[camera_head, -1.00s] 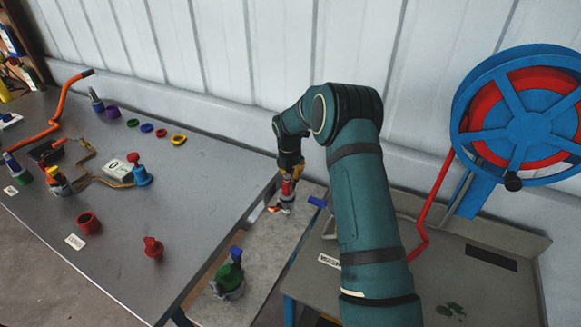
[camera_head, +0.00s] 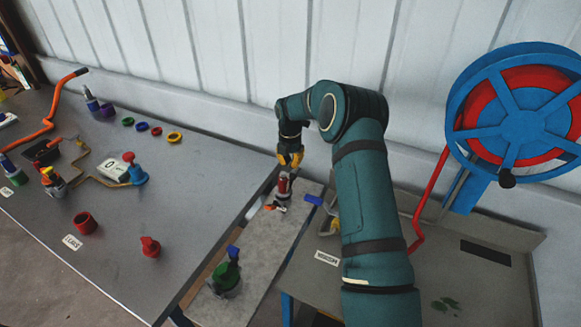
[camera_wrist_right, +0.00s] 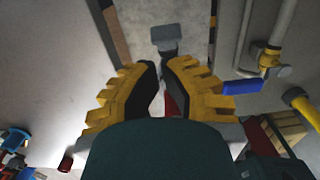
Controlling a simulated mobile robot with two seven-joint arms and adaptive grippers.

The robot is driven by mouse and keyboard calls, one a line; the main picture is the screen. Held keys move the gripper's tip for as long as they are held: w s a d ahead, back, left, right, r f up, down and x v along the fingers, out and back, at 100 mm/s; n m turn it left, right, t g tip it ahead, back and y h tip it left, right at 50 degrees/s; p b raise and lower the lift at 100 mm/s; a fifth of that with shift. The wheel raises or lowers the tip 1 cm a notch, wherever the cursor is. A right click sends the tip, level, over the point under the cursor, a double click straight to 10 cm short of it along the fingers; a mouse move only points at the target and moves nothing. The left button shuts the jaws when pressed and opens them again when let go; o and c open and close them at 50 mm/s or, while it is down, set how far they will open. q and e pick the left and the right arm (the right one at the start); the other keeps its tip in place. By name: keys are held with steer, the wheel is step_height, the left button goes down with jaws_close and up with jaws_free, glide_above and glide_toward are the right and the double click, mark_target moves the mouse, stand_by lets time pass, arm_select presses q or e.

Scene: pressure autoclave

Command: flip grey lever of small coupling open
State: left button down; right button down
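The small coupling (camera_head: 284,187) stands on the grey board between the two tables, with a red and dark upper part and a pale grey base. My right gripper (camera_head: 290,160) points down just above it in the head view, seemingly clear of its top. In the right wrist view the yellow, black-padded fingers (camera_wrist_right: 161,85) are apart. A red part (camera_wrist_right: 172,104) shows in the gap, and a grey flat-ended piece, perhaps the grey lever (camera_wrist_right: 166,33), extends beyond the tips. The lever's exact position is unclear. My left gripper is not in view.
A green coupling with a blue top (camera_head: 227,277) stands at the board's front. A blue handle (camera_head: 313,200) lies right of the small coupling. A blue-red wheel (camera_head: 525,125) stands at right. The left table (camera_head: 190,200) has free room near its right edge.

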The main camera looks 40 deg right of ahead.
steer(key=c, duration=1.7)
jaws_free()
step_height(320, 180, up, 9)
steer(key=shift+f, duration=0.15)
steer(key=shift+s+a+r, duration=0.15)
steer(key=shift+a+r, duration=0.05)
jaws_close()
steer(key=b, duration=0.4)
glide_above(293, 174)
steer(key=a, duration=0.3)
step_height(293, 174, down, 8)
steer(key=f, duration=0.1)
steer(key=d+f, duration=0.2)
steer(key=shift+w+d+f, duration=0.1)
steer(key=shift+w+f, duration=0.2)
steer(key=shift+f, duration=0.05)
